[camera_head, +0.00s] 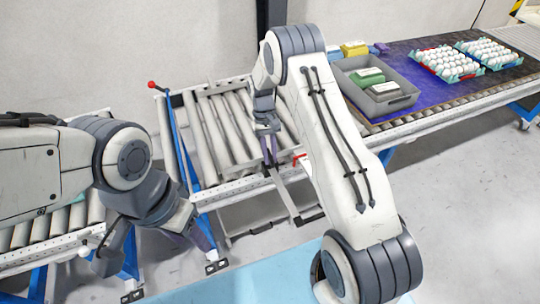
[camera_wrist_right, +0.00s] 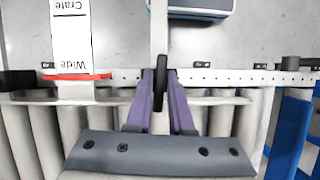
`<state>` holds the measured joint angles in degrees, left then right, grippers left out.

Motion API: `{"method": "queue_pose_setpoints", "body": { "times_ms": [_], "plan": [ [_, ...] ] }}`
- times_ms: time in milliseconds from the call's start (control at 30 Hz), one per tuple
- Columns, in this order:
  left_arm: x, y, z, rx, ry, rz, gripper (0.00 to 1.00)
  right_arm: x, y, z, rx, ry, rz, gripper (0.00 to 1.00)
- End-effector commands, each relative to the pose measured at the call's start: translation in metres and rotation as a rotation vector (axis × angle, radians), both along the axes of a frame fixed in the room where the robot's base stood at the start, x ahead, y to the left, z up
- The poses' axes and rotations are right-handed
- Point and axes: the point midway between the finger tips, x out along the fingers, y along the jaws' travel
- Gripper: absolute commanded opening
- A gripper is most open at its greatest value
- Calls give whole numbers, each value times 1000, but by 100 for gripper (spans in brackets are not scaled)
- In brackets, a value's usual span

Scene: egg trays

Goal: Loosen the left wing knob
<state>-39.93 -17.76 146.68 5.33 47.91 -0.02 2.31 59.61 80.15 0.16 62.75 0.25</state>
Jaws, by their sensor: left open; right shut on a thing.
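My right gripper (camera_head: 268,158) is over the front rail of the roller conveyor. In the right wrist view its purple fingers (camera_wrist_right: 159,103) are shut on a narrow black knob (camera_wrist_right: 159,88), which stands in line with a pale bar running away from the rail. I take this for a wing knob; its wings are mostly hidden between the fingers. Another black knob-like part (camera_wrist_right: 290,63) shows at the right of the wrist view, apart from the gripper. My left gripper (camera_head: 202,236) is open and empty, low on the left, partly hidden by its own wrist.
A red pointer (camera_wrist_right: 78,77) lies across a scale strip (camera_wrist_right: 70,40) marked "Wide" and "Crate". The roller conveyor (camera_head: 230,190) has a blue leg with a red-tipped lever (camera_head: 152,85). A grey crate (camera_head: 398,103) and egg trays (camera_head: 485,64) stand at the back right.

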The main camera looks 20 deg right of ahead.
Motion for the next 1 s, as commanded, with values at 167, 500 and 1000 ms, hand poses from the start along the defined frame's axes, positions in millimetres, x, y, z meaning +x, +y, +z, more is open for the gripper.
{"method": "queue_pose_setpoints", "body": {
  "times_ms": [167,500,1000],
  "plan": [
    [0,0,0,0,0,0,50,0,-1,1,-1,0,39,0],
    [0,0,0,0,0,0,50,0,-1,1,0,0,51,0],
    [0,0,-1,0,0,0,50,0,0,0,0,0,49,48]
  ]
}}
